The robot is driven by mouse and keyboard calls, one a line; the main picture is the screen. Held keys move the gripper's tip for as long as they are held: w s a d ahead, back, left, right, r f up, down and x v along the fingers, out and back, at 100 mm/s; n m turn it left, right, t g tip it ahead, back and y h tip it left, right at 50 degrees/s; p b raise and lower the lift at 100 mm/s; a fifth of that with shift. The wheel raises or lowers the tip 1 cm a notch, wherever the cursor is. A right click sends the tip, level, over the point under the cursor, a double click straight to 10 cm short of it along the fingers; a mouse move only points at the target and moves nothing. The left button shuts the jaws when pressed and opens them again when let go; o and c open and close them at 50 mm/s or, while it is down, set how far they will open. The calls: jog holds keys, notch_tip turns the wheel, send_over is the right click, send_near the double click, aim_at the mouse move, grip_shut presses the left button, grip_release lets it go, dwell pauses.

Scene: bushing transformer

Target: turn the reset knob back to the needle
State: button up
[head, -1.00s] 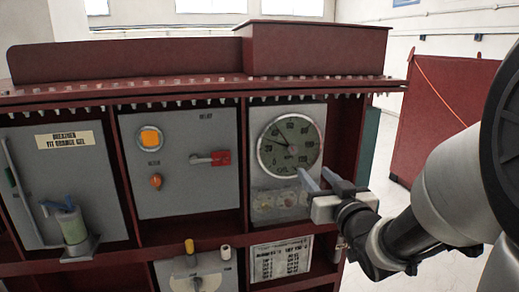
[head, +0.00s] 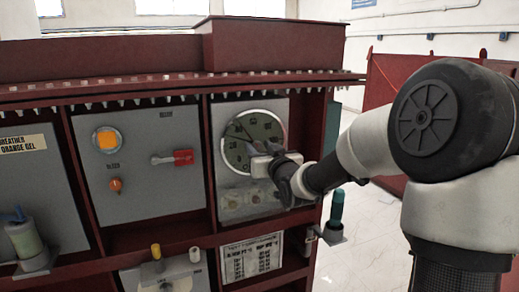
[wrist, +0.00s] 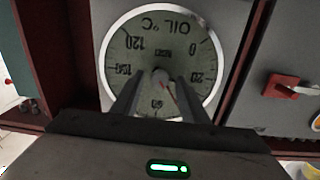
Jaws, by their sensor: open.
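The round oil-temperature gauge (head: 236,155) has a pale rim and a dark green face, and my gripper covers its lower right part in the head view. In the wrist view the gauge (wrist: 140,62) appears upside down, with its OIL °C lettering at the top.
Left of the gauge, a grey panel (head: 140,190) carries an orange lamp (head: 106,140), an orange knob (head: 115,184) and a red-handled switch (head: 182,157). A dim plate with round features (head: 236,198) lies below the gauge. A teal-topped cylinder (head: 337,207) stands right of the cabinet.

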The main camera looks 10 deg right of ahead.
grip_shut()
jog(key=shift+f+b, duration=0.15)
jog(key=shift+b, duration=0.2)
jog(key=shift+f+n+b, duration=0.15)
jog(key=shift+n+b, duration=0.35)
jog(key=shift+b, duration=0.4)
jog(key=n+b, duration=0.1)
jog(key=b, duration=0.1)
jog(key=shift+a+b, duration=0.1)
jog(key=shift+b, duration=0.2)
jog(key=n+b, duration=0.3)
jog(key=b, duration=0.1)
jog(key=shift+n+b, duration=0.8)
jog(key=shift+b, duration=0.05)
jog(key=shift+r, duration=0.2)
